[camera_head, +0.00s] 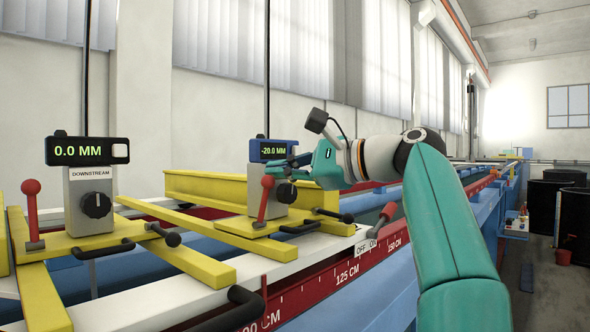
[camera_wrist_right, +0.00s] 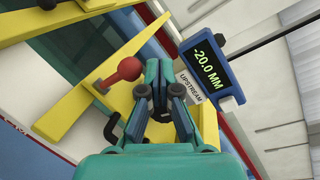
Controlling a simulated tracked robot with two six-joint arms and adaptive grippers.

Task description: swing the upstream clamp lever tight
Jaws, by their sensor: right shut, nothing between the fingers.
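The upstream clamp lever (camera_head: 263,205) is red with a ball knob and stands nearly upright on its yellow carriage, leaning slightly right at the top in the head view. In the right wrist view its knob (camera_wrist_right: 129,69) shows just left of the fingers. My right gripper (camera_head: 277,169) is shut and empty, at about knob height close beside the lever. Its closed fingers also show in the wrist view (camera_wrist_right: 163,92). I cannot tell whether they touch the knob. The upstream gauge (camera_head: 273,150) reads -20.0 MM; it also shows in the wrist view (camera_wrist_right: 209,69). My left gripper is not in view.
The downstream gauge (camera_head: 87,151) reads 0.0 MM, with its own red lever (camera_head: 32,212) to its left. A red-handled OFF/ON switch (camera_head: 384,215) sits on the red scale rail (camera_head: 330,282). Yellow beams and black handles surround the carriages.

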